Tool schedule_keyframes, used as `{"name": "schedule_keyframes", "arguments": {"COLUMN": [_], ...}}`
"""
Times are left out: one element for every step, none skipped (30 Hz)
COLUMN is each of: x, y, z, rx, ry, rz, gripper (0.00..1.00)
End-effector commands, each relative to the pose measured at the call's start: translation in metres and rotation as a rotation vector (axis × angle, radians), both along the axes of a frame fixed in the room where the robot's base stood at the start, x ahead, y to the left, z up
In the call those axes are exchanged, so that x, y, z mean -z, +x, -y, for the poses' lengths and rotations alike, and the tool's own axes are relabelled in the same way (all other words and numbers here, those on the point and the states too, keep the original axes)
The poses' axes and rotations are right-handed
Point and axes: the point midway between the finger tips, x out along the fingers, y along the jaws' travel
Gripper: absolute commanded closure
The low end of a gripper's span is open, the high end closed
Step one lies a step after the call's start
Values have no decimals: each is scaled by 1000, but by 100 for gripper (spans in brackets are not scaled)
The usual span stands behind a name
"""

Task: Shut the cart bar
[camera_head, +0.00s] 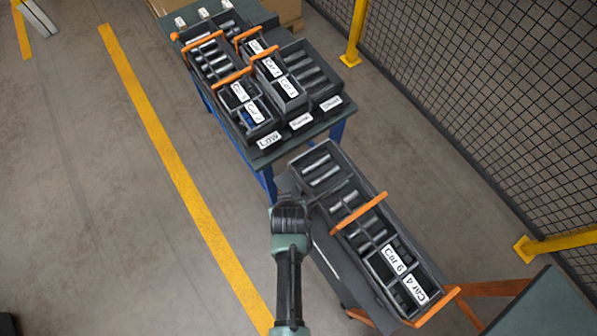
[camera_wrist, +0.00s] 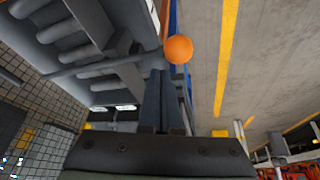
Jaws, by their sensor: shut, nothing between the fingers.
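The cart (camera_head: 375,240) is a dark grey tray with rollers and compartments, at the lower right in the head view, its far end close to the table. In the wrist view a thin grey bar (camera_wrist: 105,66) runs across the underside of a dark roller tray (camera_wrist: 75,22). An orange ball knob (camera_wrist: 179,49) appears at the bar's right end. My gripper (camera_wrist: 160,74) is shut and empty, its fingertips just below and left of the knob in the picture. Whether they touch it I cannot tell. In the head view my wrist hides the fingers.
A table (camera_head: 315,131) with several dark bins and orange handles stands beyond the cart. An orange handle (camera_head: 358,213) crosses the cart. A mesh fence (camera_head: 470,90) with yellow posts runs along the right. The floor to the left is open, with a yellow line (camera_head: 165,150).

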Motion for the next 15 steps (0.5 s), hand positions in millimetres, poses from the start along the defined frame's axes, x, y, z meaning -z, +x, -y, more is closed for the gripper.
{"name": "schedule_keyframes", "arguments": {"x": [-1, -1, -1, -1, -1, 0, 0, 0, 0, 0, 0, 0, 1, 1, 1], "y": [-2, -3, -4, -5, -6, -7, -8, -9, -10, -10, -11, -11, -11, -12, -12], "z": [1, 2, 3, 3, 4, 4, 4, 5, 5, 5, 6, 6, 6, 6, 6], "rx": [4, 6, 8, 9, 9, 9, 10, 10, 9, 9, 9, 9, 9, 9, 9], "ry": [0, -1, 0, 0, 0, 0, 0, 0, 1, 1, 1, 1, 1, 1, 1], "rz": [0, 0, 0, 1, 1, 1, 0, 0, 0, 0, 0, 0, 0, 0, 0], "gripper": [100, 100, 100, 100, 100, 100, 100, 100, 100, 100, 100, 100, 100, 100, 100]}}
